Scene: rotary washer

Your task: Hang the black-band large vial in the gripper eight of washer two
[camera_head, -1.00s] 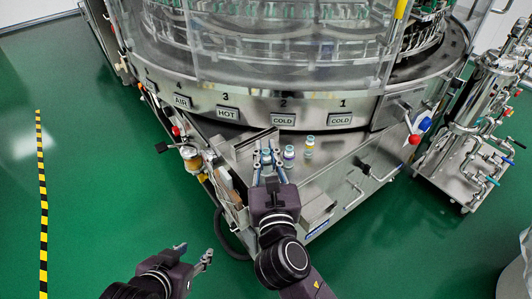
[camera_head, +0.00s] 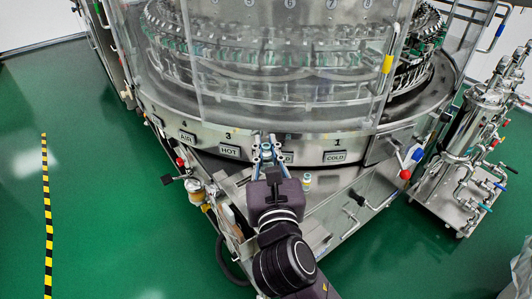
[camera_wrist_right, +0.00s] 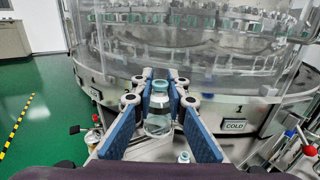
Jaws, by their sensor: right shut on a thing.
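My right gripper (camera_head: 267,143) is raised in front of the washer's steel rim. In the right wrist view its blue finger pads (camera_wrist_right: 160,95) are shut on a clear glass vial (camera_wrist_right: 158,118) with a grey-blue top, held upright. I cannot make out the colour of its band. The rotary washer (camera_head: 270,60) stands behind, with a ring of small grippers (camera_head: 270,50) behind clear panels. Numbers 6, 7 and 8 (camera_head: 367,4) show near the top of the head view. My left gripper is out of view.
Another vial (camera_head: 307,181) stands on the steel shelf (camera_head: 335,178) below the rim, to the right of my right gripper. The clear panel (camera_head: 285,80) fronts the washer's ring. A steel piping cart (camera_head: 465,165) stands at the right. Green floor is open at the left.

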